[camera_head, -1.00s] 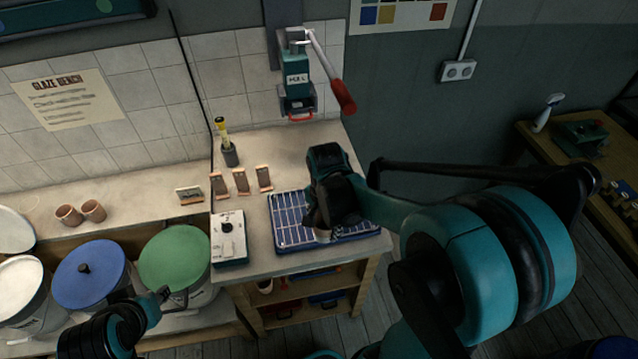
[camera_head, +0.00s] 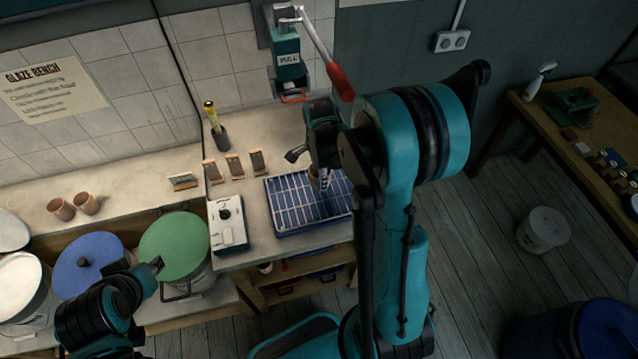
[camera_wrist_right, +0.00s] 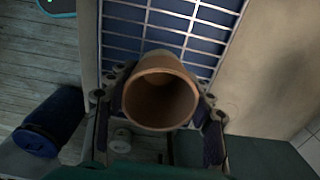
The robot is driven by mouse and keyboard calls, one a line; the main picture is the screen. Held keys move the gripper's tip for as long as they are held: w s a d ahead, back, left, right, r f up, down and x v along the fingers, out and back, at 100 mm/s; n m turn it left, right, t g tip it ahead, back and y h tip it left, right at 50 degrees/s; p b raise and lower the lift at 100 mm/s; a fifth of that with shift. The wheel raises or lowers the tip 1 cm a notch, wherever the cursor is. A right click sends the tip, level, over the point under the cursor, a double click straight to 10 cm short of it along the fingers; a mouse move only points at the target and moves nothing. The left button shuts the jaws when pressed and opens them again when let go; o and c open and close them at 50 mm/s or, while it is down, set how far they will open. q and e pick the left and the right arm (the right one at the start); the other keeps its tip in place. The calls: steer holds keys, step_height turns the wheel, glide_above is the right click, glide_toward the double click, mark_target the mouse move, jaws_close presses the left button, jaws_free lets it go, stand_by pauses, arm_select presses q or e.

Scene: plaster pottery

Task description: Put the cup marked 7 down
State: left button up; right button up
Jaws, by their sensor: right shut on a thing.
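My right gripper (camera_head: 319,178) is over the right part of a blue tray with a pale wire grid (camera_head: 290,226). In the right wrist view it is shut around a brown clay cup (camera_wrist_right: 160,92), a finger on each side. The cup's open mouth faces the camera, and no number shows on it. In the head view the cup is mostly hidden by the gripper. The grid (camera_wrist_right: 180,38) lies behind the cup; I cannot tell whether the cup touches it. My left gripper (camera_head: 155,269) is over the green-lidded bucket, its jaw opening unclear.
A white control box (camera_head: 228,226) stands left of the tray. Several brown test tiles (camera_head: 233,165) stand behind it. Two clay cups (camera_head: 73,206) stand far left. A lever press (camera_head: 288,60) hangs on the wall behind. The tray's left part is bare.

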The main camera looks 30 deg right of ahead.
steer(key=shift+w+f+b, duration=0.15)
steer(key=shift+f+b, duration=0.3)
steer(key=shift+f, duration=1.65)
steer(key=shift+f, duration=0.15)
steer(key=o, duration=1.3)
steer(key=shift+c, duration=0.2)
steer(key=shift+r, duration=0.35)
step_height(320, 180, up, 7)
steer(key=shift+r+p, duration=0.15)
steer(key=shift+p, duration=0.65)
